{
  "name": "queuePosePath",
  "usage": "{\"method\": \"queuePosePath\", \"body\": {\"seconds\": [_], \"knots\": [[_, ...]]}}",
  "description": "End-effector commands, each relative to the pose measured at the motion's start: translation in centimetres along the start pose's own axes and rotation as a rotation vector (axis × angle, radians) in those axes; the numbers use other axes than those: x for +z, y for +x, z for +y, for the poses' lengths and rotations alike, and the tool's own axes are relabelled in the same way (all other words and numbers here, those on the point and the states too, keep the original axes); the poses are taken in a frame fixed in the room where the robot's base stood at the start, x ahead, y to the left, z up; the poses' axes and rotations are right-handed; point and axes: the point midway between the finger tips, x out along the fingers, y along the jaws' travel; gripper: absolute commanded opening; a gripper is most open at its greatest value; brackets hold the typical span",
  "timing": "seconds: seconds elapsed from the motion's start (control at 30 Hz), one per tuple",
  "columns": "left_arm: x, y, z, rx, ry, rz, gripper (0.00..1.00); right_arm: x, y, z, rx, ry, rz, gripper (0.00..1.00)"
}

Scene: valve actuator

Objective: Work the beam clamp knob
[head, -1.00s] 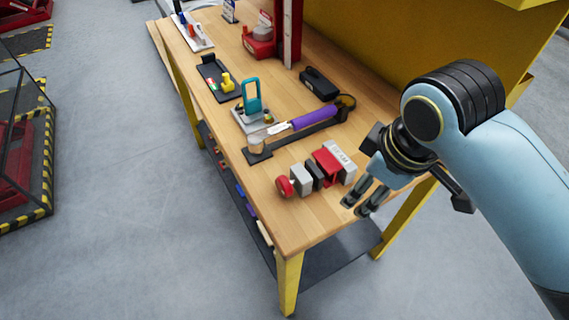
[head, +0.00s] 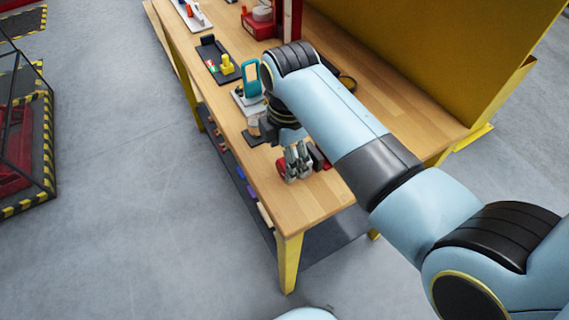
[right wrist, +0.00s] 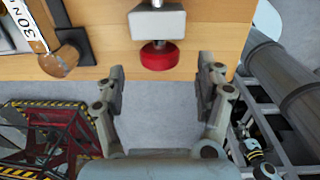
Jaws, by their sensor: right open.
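The beam clamp's round red knob (right wrist: 160,57) shows in the right wrist view at the end of a grey block (right wrist: 157,22). In the head view the knob (head: 281,167) is partly visible at the left of my right gripper (head: 297,165), which covers most of the clamp. A red part of the clamp (head: 318,156) shows to the right of the fingers. In the right wrist view my right gripper (right wrist: 162,82) is open and empty, its fingers spread wider than the knob. The knob lies just ahead of the gap, touching neither finger. My left gripper is not in view.
The wooden bench (head: 315,200) is bare towards its front corner. A teal-handled fixture (head: 250,78) and a black tray with a yellow piece (head: 227,64) stand farther along. A labelled tool (right wrist: 32,28) and dark bracket (right wrist: 75,45) lie left of the clamp in the wrist view.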

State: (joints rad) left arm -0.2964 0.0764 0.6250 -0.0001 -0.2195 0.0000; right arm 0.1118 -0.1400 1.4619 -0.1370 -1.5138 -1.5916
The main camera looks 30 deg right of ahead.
Motion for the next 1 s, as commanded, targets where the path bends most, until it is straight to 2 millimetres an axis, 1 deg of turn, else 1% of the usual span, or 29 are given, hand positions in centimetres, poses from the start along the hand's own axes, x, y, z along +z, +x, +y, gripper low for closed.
{"method": "queuePosePath", "body": {"seconds": [0.03, 0.1, 0.3, 0.43, 0.67, 1.0], "knots": [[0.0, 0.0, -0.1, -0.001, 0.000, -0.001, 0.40, 0.1, 1.1, 0.0, -0.003, -0.001, -0.001, 0.71], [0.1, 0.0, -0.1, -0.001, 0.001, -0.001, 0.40, 0.1, 2.3, 0.0, -0.003, -0.001, -0.002, 0.71], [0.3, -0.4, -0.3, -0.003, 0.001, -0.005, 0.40, 0.1, 4.3, 0.1, 0.000, 0.001, -0.002, 0.71], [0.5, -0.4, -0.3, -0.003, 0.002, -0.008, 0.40, 0.1, 4.8, 0.1, 0.002, 0.002, -0.001, 0.71], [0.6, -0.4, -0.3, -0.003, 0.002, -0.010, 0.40, 0.1, 4.9, 0.1, 0.002, 0.002, -0.001, 0.71], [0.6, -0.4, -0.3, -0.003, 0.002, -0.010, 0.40, 0.1, 4.9, 0.0, 0.002, 0.002, -0.001, 0.27]]}}
